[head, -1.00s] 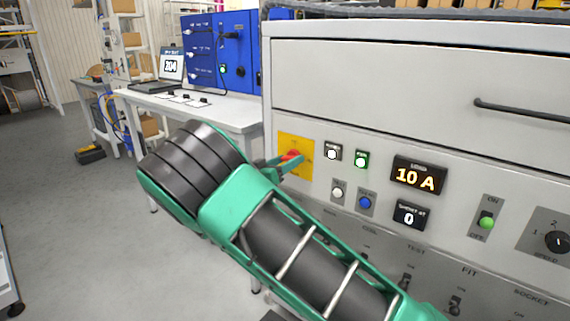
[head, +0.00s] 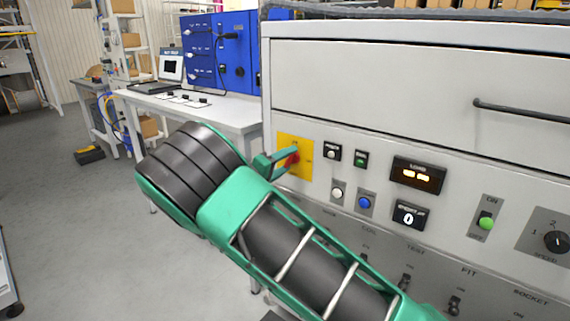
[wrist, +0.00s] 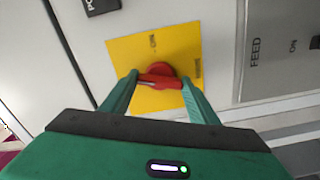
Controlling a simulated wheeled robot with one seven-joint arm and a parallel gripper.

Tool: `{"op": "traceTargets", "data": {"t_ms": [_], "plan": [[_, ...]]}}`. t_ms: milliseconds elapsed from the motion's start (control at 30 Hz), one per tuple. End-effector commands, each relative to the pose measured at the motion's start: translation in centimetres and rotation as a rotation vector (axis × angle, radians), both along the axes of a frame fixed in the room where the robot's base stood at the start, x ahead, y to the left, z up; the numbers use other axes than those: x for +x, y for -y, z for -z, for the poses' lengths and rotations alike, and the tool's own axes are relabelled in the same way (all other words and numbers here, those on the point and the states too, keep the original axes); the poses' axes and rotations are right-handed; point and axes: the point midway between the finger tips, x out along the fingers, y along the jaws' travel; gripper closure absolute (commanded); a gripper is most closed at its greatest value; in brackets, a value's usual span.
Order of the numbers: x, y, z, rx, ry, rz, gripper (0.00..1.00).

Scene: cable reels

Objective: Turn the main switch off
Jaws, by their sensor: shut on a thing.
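The main switch is a red rotary handle (wrist: 158,75) on a yellow plate (head: 305,148) at the left end of the grey panel. In the wrist view both green fingertips of my gripper (wrist: 160,82) close on the handle from its two sides. In the head view my gripper (head: 280,160) reaches the plate from the left, and the finger hides part of the red handle (head: 293,157). The lettering on the plate is too small to read fully.
Right of the plate are a white lamp (head: 332,154), a dark green lamp (head: 360,158), a blue button (head: 364,202) and a load display (head: 417,175). A grey drawer (head: 400,90) is above.

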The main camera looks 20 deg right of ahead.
Motion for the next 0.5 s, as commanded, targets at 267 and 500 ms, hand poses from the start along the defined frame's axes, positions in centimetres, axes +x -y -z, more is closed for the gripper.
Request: {"op": "traceTargets", "data": {"t_ms": [267,500], "plan": [[0.22,-0.48,0.14,-0.118,-0.166,-0.012,0.68],[0.21,-0.46,0.16,-0.182,-0.254,-0.012,0.68]]}}
